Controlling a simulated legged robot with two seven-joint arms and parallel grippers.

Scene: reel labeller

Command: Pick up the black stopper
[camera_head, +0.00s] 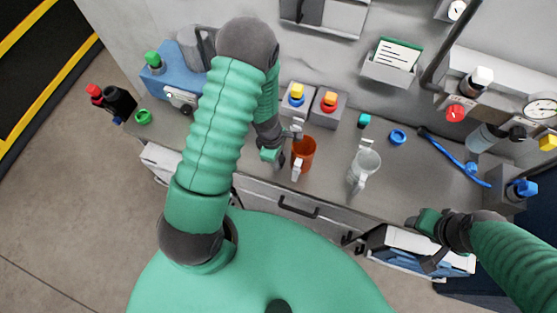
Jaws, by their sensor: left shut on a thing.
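My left gripper (274,157) reaches down over the counter, just left of the orange-brown jug (304,148). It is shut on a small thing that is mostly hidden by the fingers. It looks dark, but I cannot tell clearly whether it is the black stopper. I make out no other loose black stopper on the counter. My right gripper (428,242) is at the counter's front edge at the right, its fingers apart and empty.
A clear jug (364,166) stands right of the orange-brown one. Behind are grey blocks with blue-yellow (297,94) and red-orange (328,102) knobs. A blue ring (398,136) and blue strip (455,157) lie right. A green ring (143,117) lies at the left.

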